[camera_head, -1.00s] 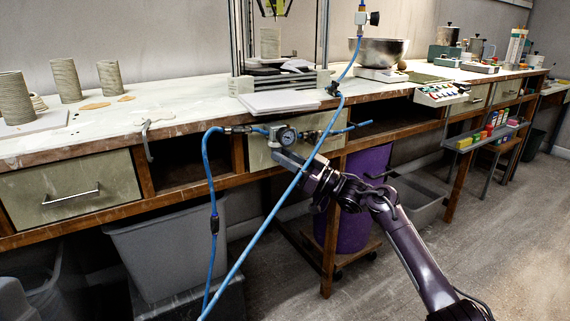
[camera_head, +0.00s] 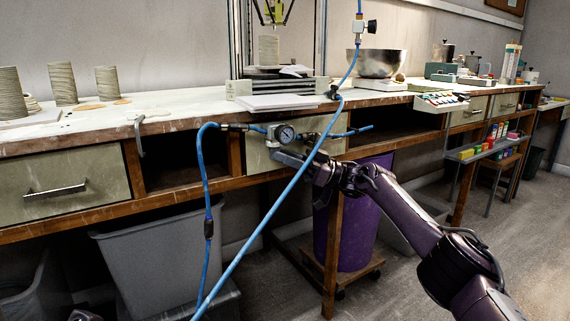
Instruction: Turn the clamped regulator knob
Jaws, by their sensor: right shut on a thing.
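The regulator with its round dial gauge (camera_head: 285,134) is fixed at the front of the bench, before a pale drawer front. Blue hoses join it on both sides. My right gripper (camera_head: 282,154) reaches in from the lower right and is shut on the regulator knob just below the gauge. The knob itself is mostly hidden by the fingers. My left gripper is not in view; a dark piece at the bottom left edge may be part of my left arm.
A blue hose (camera_head: 262,228) crosses diagonally in front of my right gripper's wrist. The workbench (camera_head: 190,105) bears clay cylinders (camera_head: 62,83), a metal bowl (camera_head: 376,63) and a printer frame. A grey bin (camera_head: 155,262) and a purple barrel (camera_head: 345,225) stand below.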

